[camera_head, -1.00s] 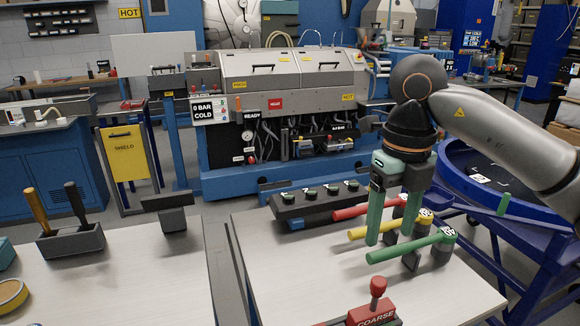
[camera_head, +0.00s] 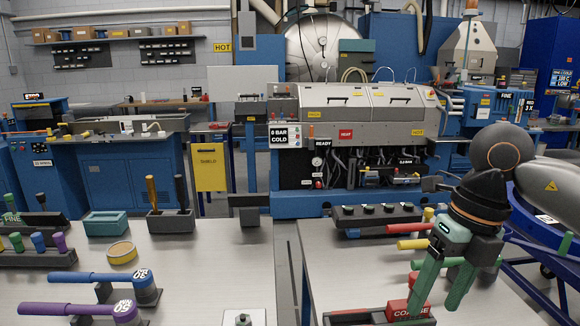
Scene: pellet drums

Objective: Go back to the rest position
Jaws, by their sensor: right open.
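My right gripper (camera_head: 434,308) comes in from the right over the right-hand table (camera_head: 340,270). Its two green fingers are spread, tilted down and to the left, with nothing visible between them. They overlap the red COARSE block (camera_head: 408,309) in the picture; I cannot tell whether they touch it. The red lever (camera_head: 409,228) and yellow lever (camera_head: 414,243) lie just left of the gripper body. The green lever (camera_head: 487,262) is partly hidden behind the gripper. My left gripper is not in view.
The left table (camera_head: 200,262) holds a blue lever (camera_head: 98,278), a purple lever (camera_head: 75,308), a teal tray (camera_head: 106,223) and a tool holder (camera_head: 170,224). A row of dark buttons (camera_head: 382,213) stands behind the red lever. A gap separates the two tables.

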